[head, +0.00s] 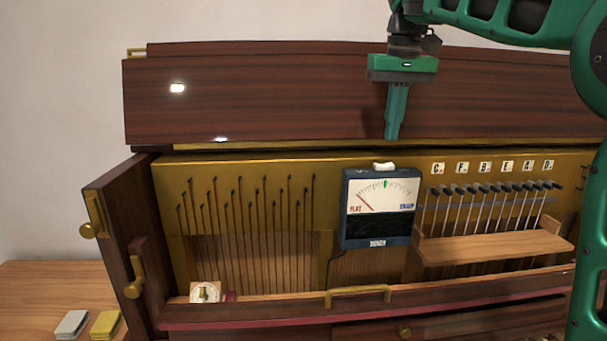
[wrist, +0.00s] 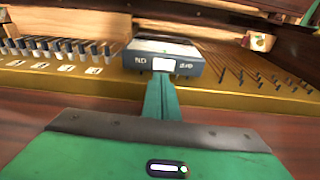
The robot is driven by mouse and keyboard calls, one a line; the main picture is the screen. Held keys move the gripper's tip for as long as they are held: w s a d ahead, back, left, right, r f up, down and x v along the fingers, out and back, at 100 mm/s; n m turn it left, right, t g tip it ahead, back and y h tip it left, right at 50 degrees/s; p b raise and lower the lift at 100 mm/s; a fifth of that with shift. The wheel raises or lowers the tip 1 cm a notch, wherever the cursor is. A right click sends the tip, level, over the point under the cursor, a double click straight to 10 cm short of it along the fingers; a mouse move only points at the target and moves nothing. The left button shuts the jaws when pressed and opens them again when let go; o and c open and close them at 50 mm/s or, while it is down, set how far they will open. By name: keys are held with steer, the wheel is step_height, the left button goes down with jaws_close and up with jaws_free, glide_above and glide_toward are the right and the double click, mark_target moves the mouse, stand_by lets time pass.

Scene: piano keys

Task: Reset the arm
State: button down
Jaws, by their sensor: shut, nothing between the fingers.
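My gripper (head: 395,135) is shut and empty. In the head view it points down in front of the raised dark wooden lid, above the tuner's top edge and a little to its right. The blue tuner (head: 379,226) has a white dial marked FLAT on its left, with a red needle on that side and a green mark near the top. In the wrist view my gripper's fingers (wrist: 160,84) point toward the tuner (wrist: 190,65); I cannot tell whether they touch it.
The wooden piano case has an open lid (head: 250,95). Several lettered tiles (head: 485,166) sit above a row of dark-headed pins (head: 490,188) and a wooden shelf (head: 495,247). Strings (head: 250,220) stand at the left. A brass handle (head: 358,293) is on the front rail. Grey and yellow blocks (head: 105,325) lie lower left.

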steer(key=s+d+f+m+g, duration=0.1)
steer(key=s+d+f+m, duration=0.3)
steer(key=s+d+f, duration=1.2)
steer(key=s+f+m, duration=0.2)
steer(key=s+f, duration=1.2)
steer(key=s, duration=0.5)
steer(key=shift+s+a+f+g, duration=0.15)
steer(key=shift+s+a+g, duration=0.05)
steer(key=shift+g, duration=0.1)
